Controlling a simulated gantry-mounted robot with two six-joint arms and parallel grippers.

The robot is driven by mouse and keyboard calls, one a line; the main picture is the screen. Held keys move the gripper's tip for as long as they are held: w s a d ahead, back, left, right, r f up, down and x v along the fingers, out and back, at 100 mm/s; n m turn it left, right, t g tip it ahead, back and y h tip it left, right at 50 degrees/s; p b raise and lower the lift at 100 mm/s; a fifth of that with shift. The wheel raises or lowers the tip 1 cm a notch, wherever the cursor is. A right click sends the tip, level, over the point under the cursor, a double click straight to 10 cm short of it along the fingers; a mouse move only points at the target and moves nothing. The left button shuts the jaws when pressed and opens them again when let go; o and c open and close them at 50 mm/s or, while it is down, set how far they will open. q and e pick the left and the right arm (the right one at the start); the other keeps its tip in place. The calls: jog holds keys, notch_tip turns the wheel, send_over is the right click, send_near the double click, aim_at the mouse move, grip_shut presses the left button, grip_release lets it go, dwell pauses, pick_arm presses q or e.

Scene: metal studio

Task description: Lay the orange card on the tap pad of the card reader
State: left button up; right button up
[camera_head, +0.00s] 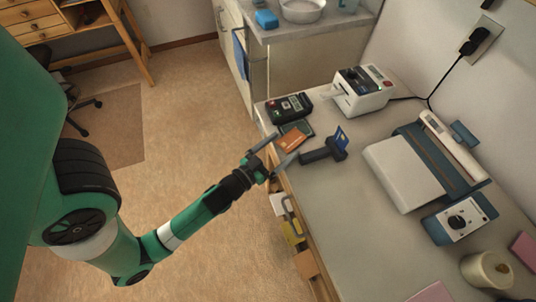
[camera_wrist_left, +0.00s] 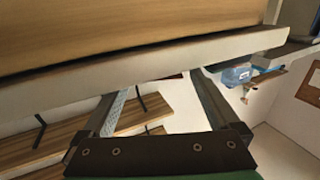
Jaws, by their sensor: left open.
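The orange card (camera_head: 294,141) lies near the left edge of the counter, beside a dark green flat piece that it seems to overlap. The black card reader (camera_head: 290,107) stands just behind it, with a keypad and small screen. My left gripper (camera_head: 286,145) is open at the counter's edge, its fingertips close to the orange card; I cannot tell whether they touch it. In the left wrist view the open gripper (camera_wrist_left: 160,82) has nothing visible between its fingers, and neither card nor reader shows. My right gripper is not in view.
A white label printer (camera_head: 362,91) is behind. A paper trimmer (camera_head: 404,172) and dial box (camera_head: 460,218) are to the right. The counter's middle is clear. A counter edge (camera_wrist_left: 150,70) crosses the left wrist view.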

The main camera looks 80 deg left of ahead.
pick_arm(q)
jog(key=b+v, duration=0.7)
jog(key=v, duration=0.5)
jog(key=shift+w, duration=0.15)
jog(key=w+d+r+n+t, duration=0.15)
jog(key=w+r+t, duration=0.35)
jog(key=w+r, duration=1.4)
jog(key=d+r+m+t+h, duration=0.3)
jog(key=d+r+m+h, duration=0.1)
jog(key=r, duration=0.9)
jog(key=s+d+r+m+t+h, duration=0.1)
jog(key=d+r+m+t+h, duration=0.2)
jog(key=r, duration=1)
jog(key=d+m+h, duration=0.1)
jog(key=d+h, duration=0.2)
jog(key=d, duration=0.2)
jog(key=shift+s+t+h, duration=0.25)
jog(key=shift+t+h, duration=0.05)
jog(key=shift+h, duration=0.1)
jog(key=shift+d+r, duration=0.1)
jog(key=shift+r, duration=0.05)
